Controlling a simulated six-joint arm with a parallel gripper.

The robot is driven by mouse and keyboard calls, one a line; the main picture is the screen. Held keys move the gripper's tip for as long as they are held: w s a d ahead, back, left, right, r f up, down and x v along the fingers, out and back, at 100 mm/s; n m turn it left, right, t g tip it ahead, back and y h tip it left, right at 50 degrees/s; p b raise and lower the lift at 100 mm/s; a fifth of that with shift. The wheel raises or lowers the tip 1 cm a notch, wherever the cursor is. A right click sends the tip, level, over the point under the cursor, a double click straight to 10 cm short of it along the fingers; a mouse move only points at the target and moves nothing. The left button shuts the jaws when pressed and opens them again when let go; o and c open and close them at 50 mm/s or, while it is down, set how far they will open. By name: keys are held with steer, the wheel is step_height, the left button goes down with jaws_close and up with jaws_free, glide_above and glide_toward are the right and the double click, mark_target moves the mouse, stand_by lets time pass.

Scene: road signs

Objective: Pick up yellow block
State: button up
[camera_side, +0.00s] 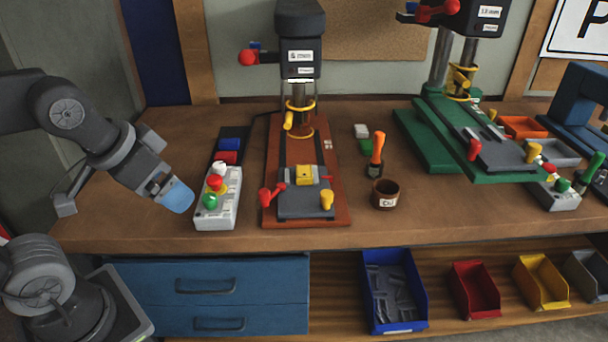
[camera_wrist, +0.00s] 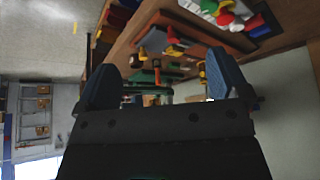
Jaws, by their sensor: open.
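The yellow block (camera_side: 304,174) sits in the grey vise (camera_side: 305,204) on the red-brown base of the left drill press. My gripper (camera_side: 176,196), with blue fingertips, is in the air at the left, over the front left part of the bench and well apart from the block. In the wrist view, my gripper (camera_wrist: 165,76) shows its two blue fingers spread wide with nothing held between them. Small yellow parts show beyond the fingers there, but I cannot tell which is the block.
A control box (camera_side: 217,197) with coloured buttons stands between my gripper and the vise. Red and yellow handles flank the vise. The drill head (camera_side: 300,57) hangs above. A brown cup (camera_side: 385,194) and an orange-handled tool (camera_side: 377,150) stand to the right.

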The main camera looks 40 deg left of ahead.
steer(key=w+r+m+g, duration=0.1)
steer(key=w+r+m, duration=0.1)
steer(key=w+r, duration=0.45)
steer(key=m+g, duration=0.5)
steer(key=m, duration=0.2)
glide_above(304, 171)
step_height(304, 171, down, 9)
step_height(304, 171, down, 13)
steer(key=shift+f, duration=0.2)
steer(key=shift+c, duration=0.4)
steer(key=c, duration=1)
steer(key=shift+r, duration=0.1)
